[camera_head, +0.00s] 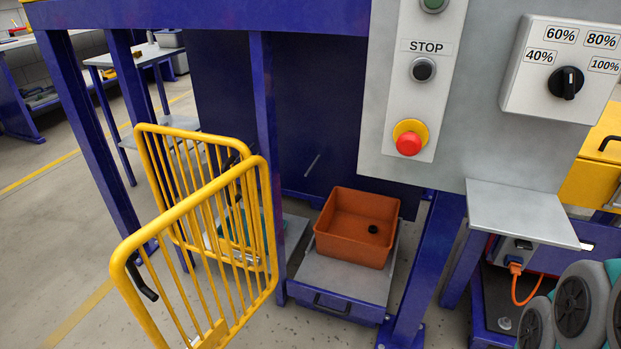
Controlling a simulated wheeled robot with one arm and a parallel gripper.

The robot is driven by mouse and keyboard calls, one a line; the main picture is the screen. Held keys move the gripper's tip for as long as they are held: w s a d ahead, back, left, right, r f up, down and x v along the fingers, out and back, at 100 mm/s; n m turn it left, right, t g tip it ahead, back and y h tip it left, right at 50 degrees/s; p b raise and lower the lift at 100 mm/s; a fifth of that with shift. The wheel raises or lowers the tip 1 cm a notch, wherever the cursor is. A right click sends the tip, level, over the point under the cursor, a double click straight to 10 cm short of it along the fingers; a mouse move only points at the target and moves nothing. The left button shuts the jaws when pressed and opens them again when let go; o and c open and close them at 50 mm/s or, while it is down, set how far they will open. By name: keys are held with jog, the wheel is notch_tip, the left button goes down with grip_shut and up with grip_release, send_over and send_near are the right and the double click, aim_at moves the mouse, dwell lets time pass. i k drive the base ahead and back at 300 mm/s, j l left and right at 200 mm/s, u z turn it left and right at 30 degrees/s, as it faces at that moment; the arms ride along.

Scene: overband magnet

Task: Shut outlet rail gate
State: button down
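Two yellow barred rail panels stand at the left, beside a blue post. The near panel (195,210) juts out towards me from the post and looks like a gate swung open. A black handle (143,283) sits at its near left end. The far panel (158,130) stands behind it, and I cannot tell whether it is a gate or a fixed rail. Another dark handle-like part (237,153) shows near its right end, partly hidden by the near panel. The near panel's lower end is cut off by the picture's bottom edge. My gripper is not in view.
An orange bin (352,229) with a small black item sits on a low grey tray (343,281). A control panel (418,80) with a red stop button and a dial box (560,70) are at upper right. Grey-teal links of my arm (580,305) show at lower right. Floor left is clear.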

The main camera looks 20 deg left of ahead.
aim_at(124, 255)
jog(key=j, duration=0.4)
jog(key=k+j+z, duration=0.15)
jog(key=j, duration=0.7)
jog(key=k+j+z, duration=0.1)
jog(key=j, duration=0.35)
jog(key=k+j, duration=0.1)
jog(key=j, duration=0.3)
jog(key=j+z, duration=0.15)
jog(key=j, duration=0.25)
jog(key=k+j, duration=0.2)
jog(key=j, duration=0.2)
jog(key=k+j, duration=0.35)
jog(key=j, duration=0.2)
jog(key=k+j+z, duration=0.15)
jog(key=k+j, duration=0.15)
jog(key=j, duration=0.2)
jog(key=k+j, duration=0.4)
jog(key=i+j, duration=0.15)
jog(key=k, duration=0.1)
jog(key=l+z, duration=0.05)
